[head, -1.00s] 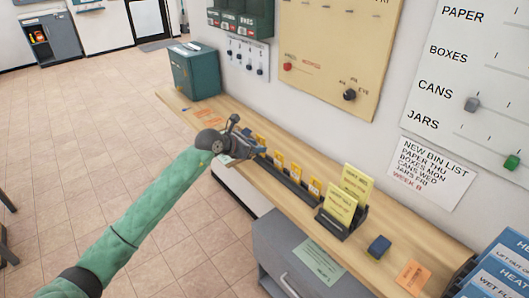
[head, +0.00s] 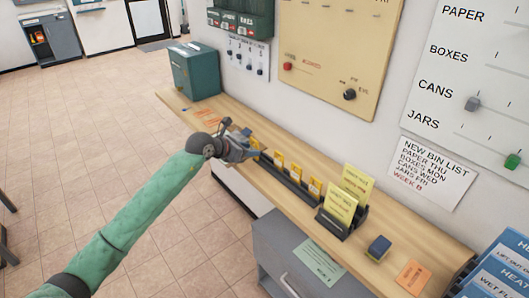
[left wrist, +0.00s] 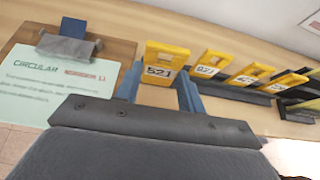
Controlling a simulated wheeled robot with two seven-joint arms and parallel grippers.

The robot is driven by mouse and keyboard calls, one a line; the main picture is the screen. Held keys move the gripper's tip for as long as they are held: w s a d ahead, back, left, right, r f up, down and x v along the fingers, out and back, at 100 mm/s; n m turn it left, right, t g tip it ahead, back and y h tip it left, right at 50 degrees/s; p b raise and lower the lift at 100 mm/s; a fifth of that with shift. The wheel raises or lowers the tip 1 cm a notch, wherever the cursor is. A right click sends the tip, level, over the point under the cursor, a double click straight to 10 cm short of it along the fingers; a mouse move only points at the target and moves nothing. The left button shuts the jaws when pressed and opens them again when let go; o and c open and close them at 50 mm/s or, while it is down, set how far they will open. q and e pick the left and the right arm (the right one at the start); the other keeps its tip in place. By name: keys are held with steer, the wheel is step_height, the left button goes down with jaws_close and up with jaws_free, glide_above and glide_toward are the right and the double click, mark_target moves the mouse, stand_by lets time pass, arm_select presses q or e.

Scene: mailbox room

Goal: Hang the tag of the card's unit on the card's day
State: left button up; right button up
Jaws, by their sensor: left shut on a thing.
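My left gripper (head: 246,152) is at the far end of a dark rack (head: 292,184) on the wooden counter. In the left wrist view its blue fingers (left wrist: 160,88) are shut on a yellow tag (left wrist: 166,52) marked 521. I cannot tell whether this tag still touches the rack. Several more yellow tags (head: 295,172) stand in the rack; they also show in the left wrist view (left wrist: 209,63), their numbers hard to read. Yellow cards (head: 340,204) stand in a dark holder. A cream board (head: 335,50) hangs on the wall, with small pegs along its top. My right gripper is not in view.
A green box (head: 196,72) stands at the counter's far end. A grey cabinet (head: 290,240) is below. A white bin board (head: 475,80) hangs to the right.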

arm_select(q)
steer(key=shift+s+a, duration=0.9)
steer(key=shift+a, duration=0.3)
steer(key=shift+s+a, duration=0.85)
steer(key=shift+a, duration=0.3)
